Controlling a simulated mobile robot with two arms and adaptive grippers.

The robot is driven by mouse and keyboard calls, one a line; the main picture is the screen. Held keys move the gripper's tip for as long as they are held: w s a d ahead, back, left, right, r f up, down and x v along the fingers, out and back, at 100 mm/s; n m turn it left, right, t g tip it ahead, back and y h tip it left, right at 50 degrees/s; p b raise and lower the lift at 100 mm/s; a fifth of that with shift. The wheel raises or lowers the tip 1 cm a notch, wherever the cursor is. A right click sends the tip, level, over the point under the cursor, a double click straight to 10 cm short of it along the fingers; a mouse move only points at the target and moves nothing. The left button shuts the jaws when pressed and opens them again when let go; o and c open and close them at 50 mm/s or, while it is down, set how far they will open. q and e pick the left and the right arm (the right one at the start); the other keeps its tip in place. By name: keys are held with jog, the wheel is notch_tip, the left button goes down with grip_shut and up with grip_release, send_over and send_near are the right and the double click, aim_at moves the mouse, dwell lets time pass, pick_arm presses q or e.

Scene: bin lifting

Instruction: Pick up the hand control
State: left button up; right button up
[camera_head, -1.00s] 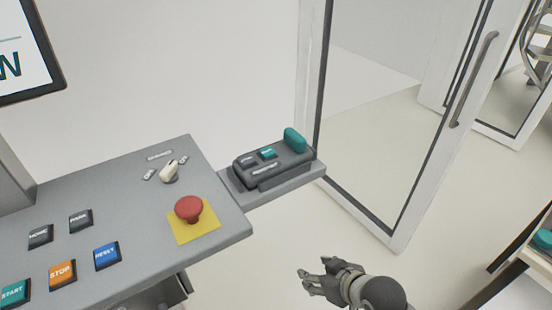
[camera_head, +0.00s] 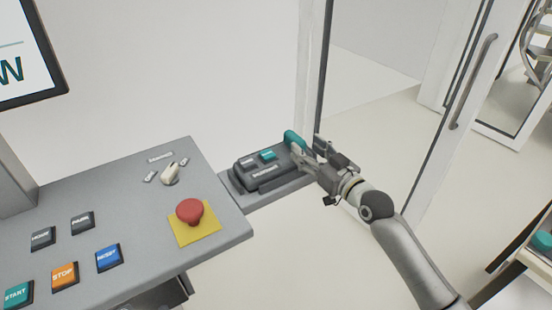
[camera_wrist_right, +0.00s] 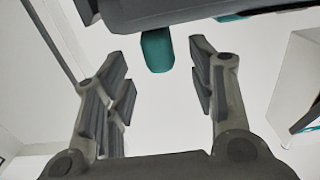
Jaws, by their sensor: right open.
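The hand control (camera_head: 262,168) is a dark grey box with a few labelled keys and a teal end piece. It lies on a small grey shelf (camera_head: 236,196) at the right of the console. My right gripper (camera_head: 304,150) is at the control's right end, by the teal piece, and hides part of that end. In the right wrist view my gripper (camera_wrist_right: 160,90) has its two fingers spread, with the teal piece (camera_wrist_right: 157,50) ahead between the fingertips. The control's dark body (camera_wrist_right: 185,12) crosses the top of that view. My left gripper is out of view.
The console (camera_head: 130,180) carries a red mushroom button (camera_head: 190,210) on a yellow plate, a selector switch (camera_head: 170,174) and several labelled keys. A glass door (camera_head: 400,110) stands behind the shelf to the right. Open floor lies below the shelf.

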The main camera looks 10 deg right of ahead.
aim_at(295, 139)
jog(key=shift+p+x, duration=0.45)
jog(key=shift+x, duration=2.75)
jog(key=shift+s, duration=0.1)
jog(key=shift+f, duration=0.1)
grip_shut()
jog(key=shift+r, duration=0.2)
